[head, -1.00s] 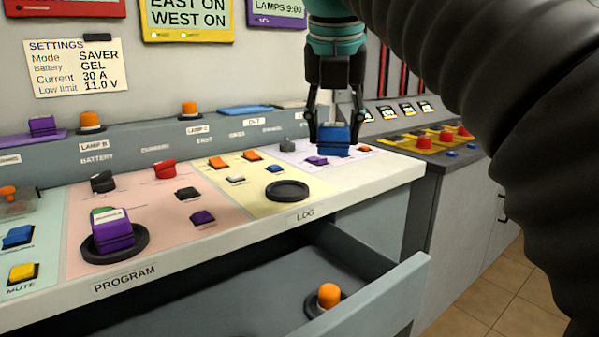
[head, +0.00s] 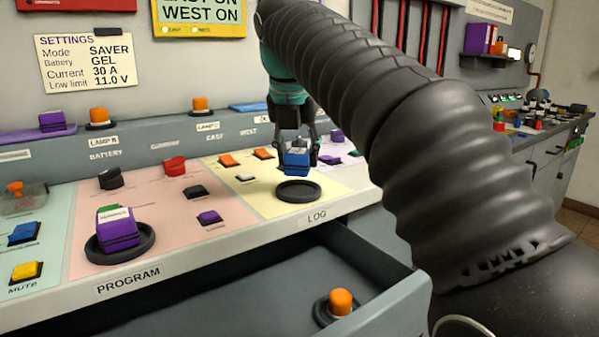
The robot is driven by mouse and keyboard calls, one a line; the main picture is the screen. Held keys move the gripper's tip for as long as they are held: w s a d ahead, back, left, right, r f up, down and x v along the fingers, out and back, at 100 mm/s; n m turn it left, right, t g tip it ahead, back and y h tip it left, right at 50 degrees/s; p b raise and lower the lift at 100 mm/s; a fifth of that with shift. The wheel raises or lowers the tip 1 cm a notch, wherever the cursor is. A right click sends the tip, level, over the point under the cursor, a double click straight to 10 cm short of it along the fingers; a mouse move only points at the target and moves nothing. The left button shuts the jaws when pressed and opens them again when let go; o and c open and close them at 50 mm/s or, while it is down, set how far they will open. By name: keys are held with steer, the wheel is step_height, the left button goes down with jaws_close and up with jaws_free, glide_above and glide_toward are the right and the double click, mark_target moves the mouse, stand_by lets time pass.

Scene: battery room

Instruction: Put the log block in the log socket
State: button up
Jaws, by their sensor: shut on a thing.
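A blue block (head: 295,161) with a pale label on top hangs in my gripper (head: 294,150), which is shut on it. The gripper points down and holds the block just above and behind the log socket. The log socket (head: 298,191) is a round dark ring on the yellow panel, above the LOG label (head: 317,217) on the desk's front edge. The socket looks empty. The block seems apart from the panel, but its exact height is hard to tell.
A purple block (head: 117,231) sits in the program socket (head: 91,250) at left. An open drawer (head: 380,300) below holds an orange knob (head: 340,302). My arm covers the panel's right side.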

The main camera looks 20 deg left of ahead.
mark_target(298, 172)
steer(key=shift+f+b, duration=0.6)
steer(key=shift+f, duration=1.2)
steer(key=shift+d+f, duration=0.1)
steer(key=shift+f, duration=0.05)
steer(key=o, duration=1.1)
steer(key=shift+o, duration=0.2)
steer(key=p+v, duration=0.1)
steer(key=v, duration=1.1)
steer(key=shift+p, duration=0.4)
